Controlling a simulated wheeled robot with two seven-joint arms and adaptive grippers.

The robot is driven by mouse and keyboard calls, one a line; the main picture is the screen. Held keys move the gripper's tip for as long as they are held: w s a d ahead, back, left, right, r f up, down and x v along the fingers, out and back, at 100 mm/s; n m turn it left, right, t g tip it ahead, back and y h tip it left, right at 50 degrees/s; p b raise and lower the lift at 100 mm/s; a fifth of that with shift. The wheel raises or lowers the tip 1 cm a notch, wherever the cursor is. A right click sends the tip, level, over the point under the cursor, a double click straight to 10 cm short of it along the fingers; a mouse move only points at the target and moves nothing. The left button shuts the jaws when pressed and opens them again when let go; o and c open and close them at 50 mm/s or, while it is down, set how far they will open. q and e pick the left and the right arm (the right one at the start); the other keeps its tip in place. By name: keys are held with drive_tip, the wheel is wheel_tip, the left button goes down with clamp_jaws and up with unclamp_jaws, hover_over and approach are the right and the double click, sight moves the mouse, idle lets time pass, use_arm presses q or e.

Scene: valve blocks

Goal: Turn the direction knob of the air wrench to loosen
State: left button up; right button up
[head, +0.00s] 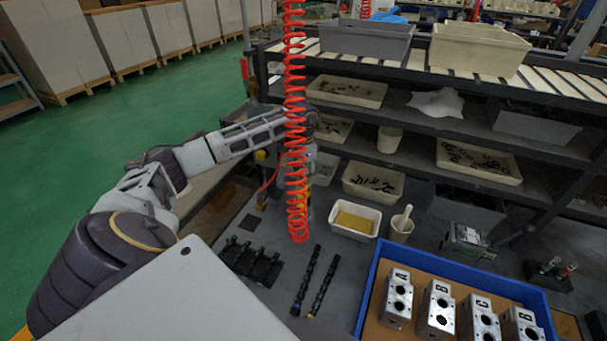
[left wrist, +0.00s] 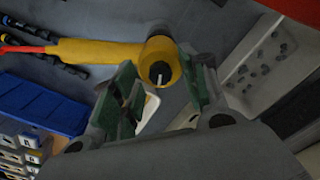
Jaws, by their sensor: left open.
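The air wrench (left wrist: 100,52) shows in the left wrist view with a yellow handle, a red-orange end at the left and a round yellow head. A dark round part (left wrist: 160,72) with a small pale pin sits in the middle of the head; I cannot read its setting. My left gripper (left wrist: 163,88) is open, its two green-padded fingers on either side of the head. I cannot tell whether they touch it. In the head view, the red coiled hose (head: 295,120) hides most of my left gripper and the wrench. My right gripper is not in view.
A blue tray (head: 365,292) with several metal valve blocks (head: 438,308) stands at the front right. Black parts (head: 250,262) and two dark rods (head: 318,280) lie on the grey table. Pale bins (head: 373,184) and shelves stand behind.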

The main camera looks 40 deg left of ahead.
use_arm(q)
drive_tip(key=shift+r, duration=0.15)
wheel_tip(320, 180, up, 12)
idle(0.7)
drive_tip(key=shift+f, duration=0.2)
idle(0.3)
